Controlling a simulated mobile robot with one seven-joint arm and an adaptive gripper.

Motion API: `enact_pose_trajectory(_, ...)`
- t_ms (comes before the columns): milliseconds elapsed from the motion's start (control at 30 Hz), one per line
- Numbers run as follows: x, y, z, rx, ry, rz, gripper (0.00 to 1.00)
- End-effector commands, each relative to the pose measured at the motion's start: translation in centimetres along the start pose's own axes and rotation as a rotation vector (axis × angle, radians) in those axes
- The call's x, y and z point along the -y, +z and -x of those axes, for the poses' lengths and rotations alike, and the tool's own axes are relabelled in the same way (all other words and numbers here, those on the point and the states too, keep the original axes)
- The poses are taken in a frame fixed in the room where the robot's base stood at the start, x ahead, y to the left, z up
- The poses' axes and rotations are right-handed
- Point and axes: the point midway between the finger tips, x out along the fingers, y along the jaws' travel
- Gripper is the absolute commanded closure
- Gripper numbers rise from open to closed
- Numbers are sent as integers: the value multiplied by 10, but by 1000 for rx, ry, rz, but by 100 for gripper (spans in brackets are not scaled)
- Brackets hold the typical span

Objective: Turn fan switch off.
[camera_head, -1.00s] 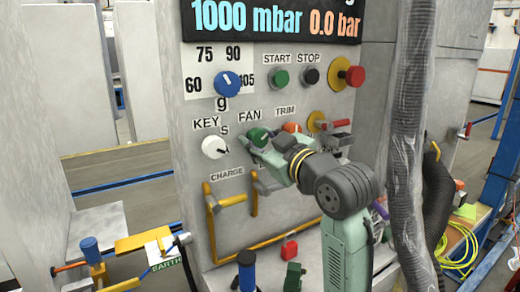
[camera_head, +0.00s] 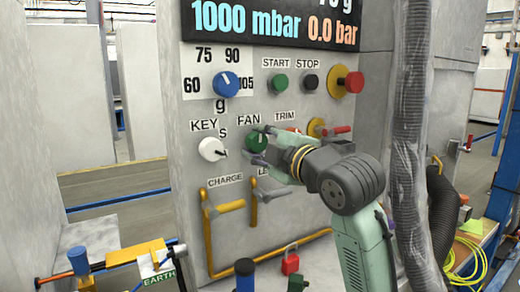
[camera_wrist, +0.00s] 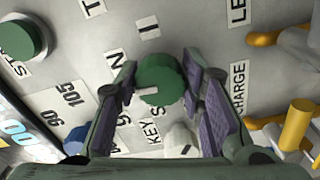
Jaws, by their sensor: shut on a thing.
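The fan switch is a round green knob (camera_head: 256,141) under the FAN label on the grey panel. My gripper (camera_head: 263,146) is at the knob from the right, one finger above it and one below. In the wrist view my gripper (camera_wrist: 161,76) has its two purple-padded fingers on either side of the green fan knob (camera_wrist: 161,76), shut on it. A white mark on the knob points to the left in the wrist view. The fingers partly cover the labels around it.
The white key switch (camera_head: 212,149) is left of the fan knob. The yellow charge handle (camera_head: 226,207) is below. A grey hose (camera_head: 408,120) hangs at right.

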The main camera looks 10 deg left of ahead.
Motion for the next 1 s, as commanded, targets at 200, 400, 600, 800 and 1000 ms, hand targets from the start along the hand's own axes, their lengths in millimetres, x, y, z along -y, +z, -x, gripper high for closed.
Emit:
enact_pose_trajectory(200, 0, 0, 0, -1, 0, 74, 92)
enact_pose_trajectory(400, 0, -1, 0, -2, -1, 99, 92)
enact_pose_trajectory(600, 0, -1, 0, -2, -1, 102, 92)
enact_pose_trajectory(800, 0, -1, 0, -2, -2, 101, 63)
enact_pose_trajectory(1000, 0, 0, 0, -1, -1, 99, 49)
